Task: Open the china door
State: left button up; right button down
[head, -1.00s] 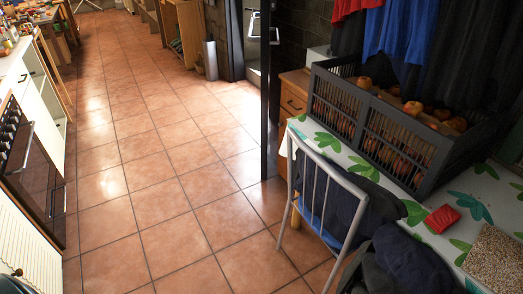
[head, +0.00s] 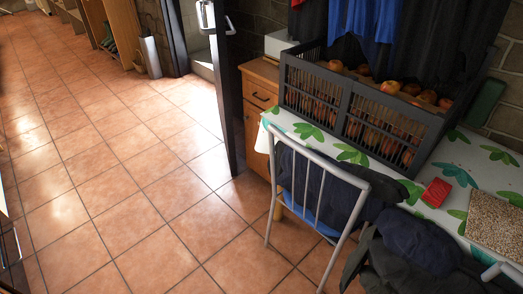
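Neither of my grippers is in view. I cannot pick out a door that is clearly the china door. A dark-framed door (head: 219,100) with a light metal handle (head: 215,17) stands ajar at the upper middle, beside a bright doorway. A wooden cabinet (head: 257,131) with a drawer and a door below stands just right of it. The cabinet's lower part is partly hidden by the table and chair.
A table with a leaf-patterned cloth (head: 408,163) holds a grey crate of apples (head: 340,98) and a red packet (head: 436,192). A metal-framed chair (head: 315,171) with dark clothing blocks its near side. The tiled floor (head: 120,190) at left is clear.

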aim_at(257, 162)
jog(key=u, duration=0.7)
jog(key=i, duration=2.45)
jog(key=z, duration=0.7)
